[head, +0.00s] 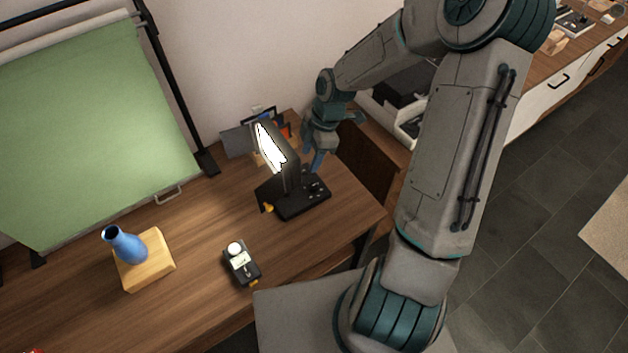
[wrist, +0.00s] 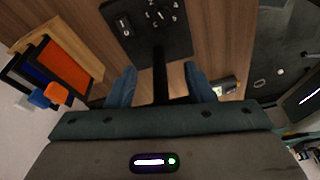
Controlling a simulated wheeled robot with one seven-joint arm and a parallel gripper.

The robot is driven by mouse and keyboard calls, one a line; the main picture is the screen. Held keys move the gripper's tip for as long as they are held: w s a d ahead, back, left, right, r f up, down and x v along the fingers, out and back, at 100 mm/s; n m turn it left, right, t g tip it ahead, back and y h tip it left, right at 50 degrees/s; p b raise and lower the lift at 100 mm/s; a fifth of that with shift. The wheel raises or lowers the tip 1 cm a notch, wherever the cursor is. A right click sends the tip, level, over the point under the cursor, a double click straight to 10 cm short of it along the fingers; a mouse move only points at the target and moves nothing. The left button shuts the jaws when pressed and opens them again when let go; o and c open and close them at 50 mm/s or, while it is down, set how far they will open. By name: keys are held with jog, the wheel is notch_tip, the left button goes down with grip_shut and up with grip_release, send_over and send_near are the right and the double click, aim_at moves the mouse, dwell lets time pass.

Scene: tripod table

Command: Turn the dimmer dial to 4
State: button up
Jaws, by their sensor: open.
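The black control base (head: 302,197) of a lit panel lamp (head: 270,148) stands on the wooden table. Small controls, including the dimmer dial (wrist: 160,14), are on its top. In the wrist view, white marks surround the dial at the top edge; its setting is too small to read. My gripper (head: 318,160) is above the table's back right, just behind the base. In the wrist view my gripper (wrist: 160,82) has two blue fingers spread apart and apart from the dial. A narrow dark bar (wrist: 159,72) shows between them; I cannot tell what it is.
A handheld meter (head: 241,264) lies in front of the lamp. A blue vase (head: 126,246) stands on a wooden block (head: 147,270) at left. A green backdrop (head: 90,130) is behind. Framed orange and blue items (wrist: 62,65) stand near my gripper. The table's front middle is clear.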

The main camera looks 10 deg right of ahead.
aim_at(313, 185)
jog(key=w+d+n+g+h, duration=0.1)
jog(key=w+d+n+g, duration=0.3)
jog(key=n, duration=0.7)
jog(key=shift+t, duration=0.4)
jog(key=x, duration=0.4)
jog(key=p+x, duration=0.1)
jog(key=x, duration=0.3)
jog(key=a+x, duration=0.1)
jog(key=x, duration=0.4)
jog(key=c, duration=1)
